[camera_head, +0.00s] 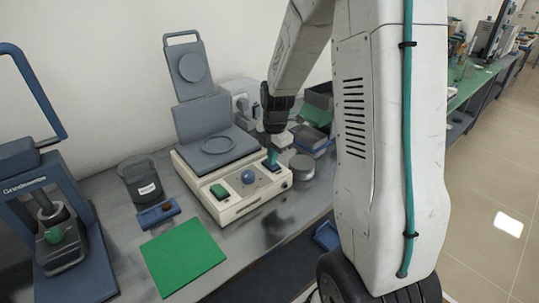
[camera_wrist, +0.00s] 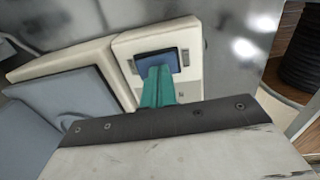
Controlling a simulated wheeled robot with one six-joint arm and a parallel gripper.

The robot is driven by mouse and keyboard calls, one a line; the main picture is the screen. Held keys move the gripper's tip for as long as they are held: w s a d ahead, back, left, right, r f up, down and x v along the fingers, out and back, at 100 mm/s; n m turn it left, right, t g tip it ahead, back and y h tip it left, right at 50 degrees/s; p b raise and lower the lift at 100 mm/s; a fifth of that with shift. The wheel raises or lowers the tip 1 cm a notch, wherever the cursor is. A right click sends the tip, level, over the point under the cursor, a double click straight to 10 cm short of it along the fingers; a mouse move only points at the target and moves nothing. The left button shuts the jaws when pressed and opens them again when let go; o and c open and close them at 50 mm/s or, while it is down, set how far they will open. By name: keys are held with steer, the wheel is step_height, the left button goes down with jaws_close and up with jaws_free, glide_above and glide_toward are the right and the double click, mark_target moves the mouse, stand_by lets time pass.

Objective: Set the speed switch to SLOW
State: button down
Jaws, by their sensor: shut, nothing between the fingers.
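A cream instrument (camera_head: 245,193) with a grey lid raised at the back stands on the bench. Its front panel carries a green rocker (camera_head: 219,191), a round blue knob (camera_head: 248,177) and a dark blue switch (camera_head: 272,167) at the right end. My gripper (camera_head: 271,158) points down at this right-hand switch, its teal fingers closed together. In the wrist view the teal fingertips (camera_wrist: 157,70) overlap the blue switch (camera_wrist: 150,60) on the cream panel. I cannot tell whether they touch it. The fingers hide part of the switch, and no SLOW label is readable.
A blue press (camera_head: 50,205) stands at far left. A round grey tin (camera_head: 302,167) stands close right of my gripper.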

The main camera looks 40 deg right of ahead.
steer(key=shift+r, duration=0.15)
steer(key=shift+r, duration=0.3)
step_height(320, 180, up, 13)
steer(key=s, duration=0.2)
glide_toward(276, 168)
steer(key=shift+t, duration=0.3)
steer(key=w+f, duration=0.1)
steer(key=f, duration=0.1)
steer(key=w+f, duration=0.3)
steer(key=f, duration=0.1)
steer(key=shift+w+f, duration=0.2)
stand_by(0.3)
